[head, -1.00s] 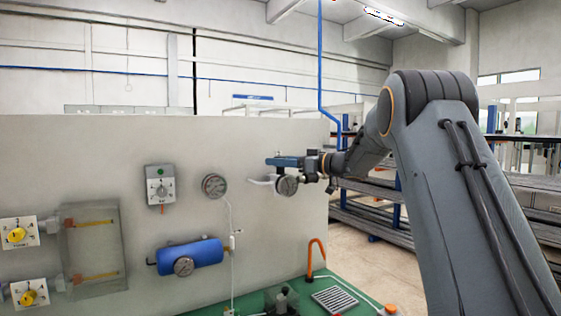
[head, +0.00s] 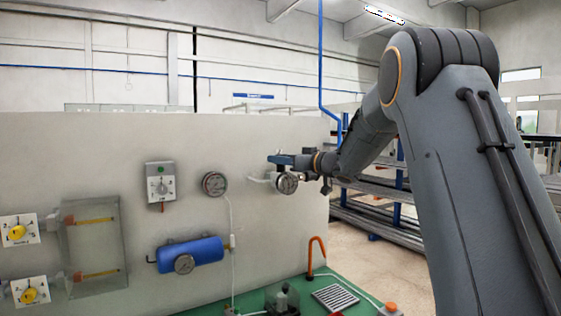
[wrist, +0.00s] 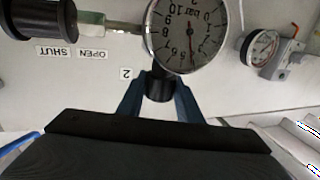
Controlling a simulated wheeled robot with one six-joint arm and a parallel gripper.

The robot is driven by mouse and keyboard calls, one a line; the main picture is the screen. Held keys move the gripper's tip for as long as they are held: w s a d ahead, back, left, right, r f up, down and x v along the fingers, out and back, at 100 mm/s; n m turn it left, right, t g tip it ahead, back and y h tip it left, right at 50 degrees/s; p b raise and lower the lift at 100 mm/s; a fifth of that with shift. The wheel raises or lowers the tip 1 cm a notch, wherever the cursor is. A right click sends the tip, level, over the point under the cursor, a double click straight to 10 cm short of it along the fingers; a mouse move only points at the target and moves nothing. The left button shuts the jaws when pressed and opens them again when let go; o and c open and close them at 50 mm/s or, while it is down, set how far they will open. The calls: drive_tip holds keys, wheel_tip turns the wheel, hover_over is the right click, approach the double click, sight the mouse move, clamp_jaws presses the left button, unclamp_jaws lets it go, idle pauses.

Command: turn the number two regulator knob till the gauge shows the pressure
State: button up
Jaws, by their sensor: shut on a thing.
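In the wrist view a black knob (wrist: 159,87) sits just below a round white gauge (wrist: 187,35), beside a label with the number 2 (wrist: 125,73). My gripper (wrist: 158,97) is shut on this knob, with a blue finger on each side. The gauge face appears upside down, and its dark needle points down in the picture, close to the 5 mark. In the head view my gripper (head: 287,161) is at the panel just above the same gauge (head: 287,183); the knob is hidden there.
A black fitting (wrist: 40,18) and OPEN and SHUT labels (wrist: 72,53) are beside the gauge. Another gauge (wrist: 262,47) is to the right. The panel (head: 90,150) also bears a blue tank (head: 190,252), a second gauge (head: 214,184) and yellow knobs (head: 16,232).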

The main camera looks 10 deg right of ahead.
drive_tip(key=m+t+h+b, duration=0.1)
drive_tip(key=m+h+b, duration=0.1)
drive_tip(key=h, duration=0.1)
drive_tip(key=shift+f+t, duration=0.1)
drive_tip(key=shift+t, duration=0.2)
drive_tip(key=shift+m+h+b, duration=0.45)
drive_tip(key=shift+m+h, duration=0.05)
drive_tip(key=shift+h, duration=0.1)
drive_tip(key=shift+t, duration=0.3)
drive_tip(key=o, duration=1)
drive_tip(key=shift+o, duration=0.2)
drive_tip(key=b+v, duration=0.2)
drive_tip(key=v, duration=0.6)
drive_tip(key=shift+a, duration=0.15)
